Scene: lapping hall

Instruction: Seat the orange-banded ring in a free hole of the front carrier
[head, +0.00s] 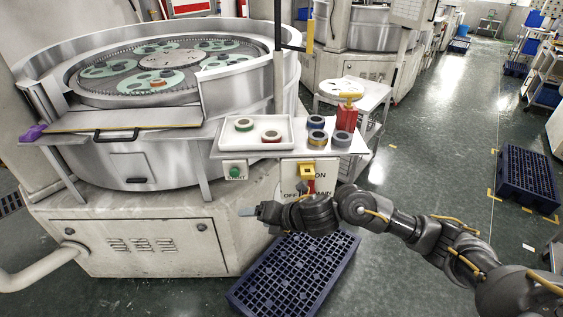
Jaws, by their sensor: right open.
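The lapping machine's round plate carries several pale green carriers with holes. The front carrier (140,87) lies nearest the machine's front edge. A small ring with an orange band (157,83) shows at this carrier; it is too small to tell whether it sits in a hole or on top. My right gripper (249,212) is open and empty, low in front of the machine's cabinet, below the side shelf and well away from the ring. Its fingers point left. My left gripper is not in view.
A white tray (222,140) holds a green-banded ring (244,125) and a red-banded ring (271,137). Several more rings and a red, yellow-topped can (346,115) stand to its right. A blue crate (240,297) lies on the floor below my right arm.

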